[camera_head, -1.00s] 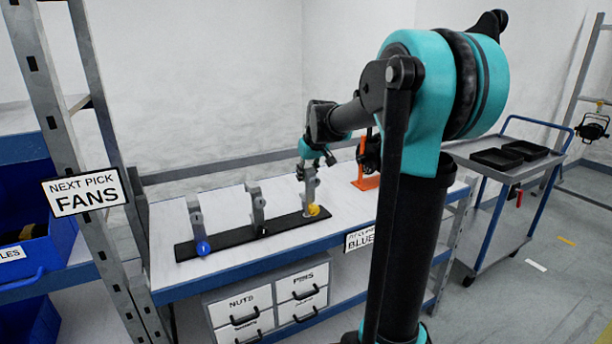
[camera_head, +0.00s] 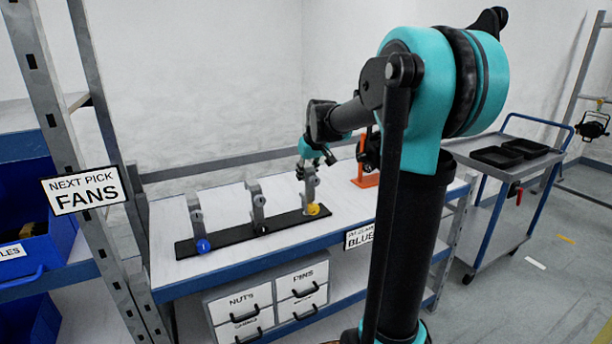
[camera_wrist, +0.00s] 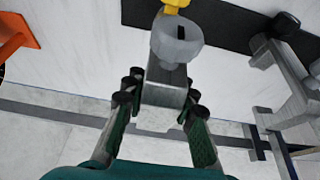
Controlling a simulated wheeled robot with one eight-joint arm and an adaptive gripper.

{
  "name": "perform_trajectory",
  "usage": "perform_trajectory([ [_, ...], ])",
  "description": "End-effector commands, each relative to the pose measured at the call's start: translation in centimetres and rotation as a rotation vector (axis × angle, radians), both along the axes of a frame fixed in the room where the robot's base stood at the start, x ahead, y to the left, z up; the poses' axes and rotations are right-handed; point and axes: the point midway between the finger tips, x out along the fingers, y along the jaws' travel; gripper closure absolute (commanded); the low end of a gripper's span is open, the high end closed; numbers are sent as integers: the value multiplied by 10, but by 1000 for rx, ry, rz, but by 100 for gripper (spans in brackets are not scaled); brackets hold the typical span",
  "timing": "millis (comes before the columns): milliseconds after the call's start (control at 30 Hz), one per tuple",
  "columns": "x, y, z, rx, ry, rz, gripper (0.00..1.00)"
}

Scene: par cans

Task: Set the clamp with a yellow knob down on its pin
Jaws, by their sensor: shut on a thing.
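The clamp with a yellow knob (camera_head: 309,188) is a grey metal piece, roughly upright at the right end of a long dark strip (camera_head: 228,238) on the bench. Its yellow knob (camera_head: 313,209) is low on its front. My gripper (camera_head: 312,162) is at its top, shut on it. In the wrist view the grey body of this clamp (camera_wrist: 167,92) sits between the dark fingertips of my gripper (camera_wrist: 160,87), with the knob away at the top edge. The pin is hidden, so I cannot tell whether the clamp is seated on it.
A clamp with a black knob (camera_head: 257,205) and one with a blue knob (camera_head: 197,220) stand along the strip to the left. An orange stand (camera_head: 367,181) is to the right on the bench. A trolley (camera_head: 510,175) with black trays is farther right. Bare bench lies around the strip.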

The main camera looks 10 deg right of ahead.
Motion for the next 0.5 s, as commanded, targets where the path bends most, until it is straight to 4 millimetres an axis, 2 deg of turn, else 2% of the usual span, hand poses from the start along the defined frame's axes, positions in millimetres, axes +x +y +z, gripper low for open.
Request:
perform_trajectory([
  [500,0,0,-12,0,0,0,100],
])
